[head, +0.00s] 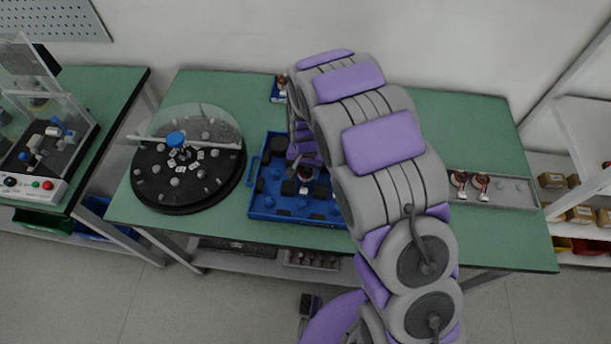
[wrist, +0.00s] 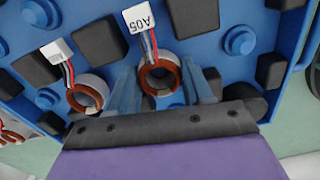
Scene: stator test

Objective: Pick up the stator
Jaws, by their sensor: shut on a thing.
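In the wrist view a stator (wrist: 147,88), a copper-wound ring with a pale outer shell, sits between the fingers of my gripper (wrist: 160,90). Wires run from it to a white connector marked A05 (wrist: 138,19). My gripper is shut on this stator, with one finger on each side, at the blue tray (wrist: 215,40). I cannot tell whether the stator touches the tray. A second stator (wrist: 87,93) with its own white connector (wrist: 57,51) lies to the left. In the head view my arm hides part of the blue tray (head: 262,207).
Black blocks (wrist: 97,41) and blue pegs (wrist: 239,41) stand in the tray. On the green table (head: 470,130), a round black turntable (head: 165,190) is left of the tray. A grey tray (head: 515,203) with two stators is at the right.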

